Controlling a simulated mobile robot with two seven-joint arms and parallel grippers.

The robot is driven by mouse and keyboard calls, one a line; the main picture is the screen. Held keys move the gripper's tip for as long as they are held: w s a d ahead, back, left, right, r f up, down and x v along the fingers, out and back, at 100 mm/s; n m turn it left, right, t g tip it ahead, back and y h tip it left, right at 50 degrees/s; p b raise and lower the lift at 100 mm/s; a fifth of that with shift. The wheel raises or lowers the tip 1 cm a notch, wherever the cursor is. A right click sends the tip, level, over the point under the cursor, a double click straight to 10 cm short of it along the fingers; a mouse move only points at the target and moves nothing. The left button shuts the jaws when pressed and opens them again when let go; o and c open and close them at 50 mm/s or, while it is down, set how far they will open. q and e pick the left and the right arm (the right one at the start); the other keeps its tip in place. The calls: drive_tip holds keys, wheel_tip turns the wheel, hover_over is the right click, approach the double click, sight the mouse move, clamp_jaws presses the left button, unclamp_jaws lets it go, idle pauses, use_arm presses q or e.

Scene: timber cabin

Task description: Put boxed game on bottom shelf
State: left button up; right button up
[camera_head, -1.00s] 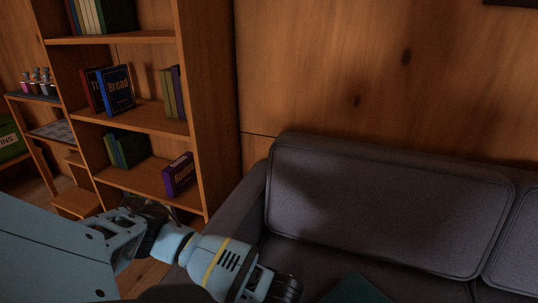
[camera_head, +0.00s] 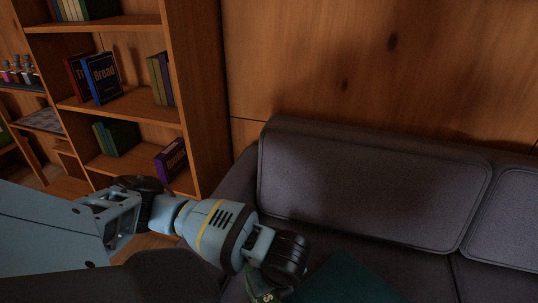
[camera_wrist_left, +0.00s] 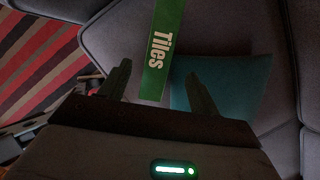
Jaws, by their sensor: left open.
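A small part of a green box with a pale letter (camera_head: 262,288) shows at the bottom of the head view, below my left wrist. My left gripper (camera_wrist_left: 157,74) is open, with one finger on either side of the box's near end; I see gaps between fingers and box. In the head view its fingers are mostly hidden. The lowest visible shelf (camera_head: 122,168) of the wooden bookcase holds green books and a purple box (camera_head: 171,160). My right gripper is not in view.
The grey sofa (camera_head: 370,190) fills the right, with a teal cushion (camera_wrist_left: 225,92) beside the green box. Upper shelves hold books, including a blue one marked "Bread" (camera_head: 102,77). A striped rug (camera_wrist_left: 40,50) lies left in the wrist view. The lowest visible shelf has free room between its books and purple box.

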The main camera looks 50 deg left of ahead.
use_arm(q)
drive_tip(key=s+d+f+n+t+h, duration=0.1)
drive_tip(key=s+d+f+n+h, duration=0.35)
drive_tip(key=d, duration=0.45)
drive_tip(key=s+d+f+n+t+h, duration=0.1)
drive_tip(key=s+d+f+n+h, duration=0.4)
drive_tip(key=d, duration=0.5)
drive_tip(key=s+a+f+n+t+y, duration=0.1)
drive_tip(key=s+a+f+n+y, duration=0.1)
drive_tip(key=s, duration=0.6)
drive_tip(key=s+a+f+n+t+y, duration=0.2)
drive_tip(key=s+a+f+n, duration=0.1)
drive_tip(key=s+a+n, duration=0.4)
drive_tip(key=shift+s+a+f, duration=0.25)
drive_tip(key=shift+s+f, duration=0.15)
drive_tip(key=shift+s, duration=0.7)
drive_tip(key=shift+o, duration=0.4)
drive_tip(key=shift+s+a+t, duration=0.15)
drive_tip(key=shift+s+t, duration=0.1)
drive_tip(key=shift+t, duration=0.05)
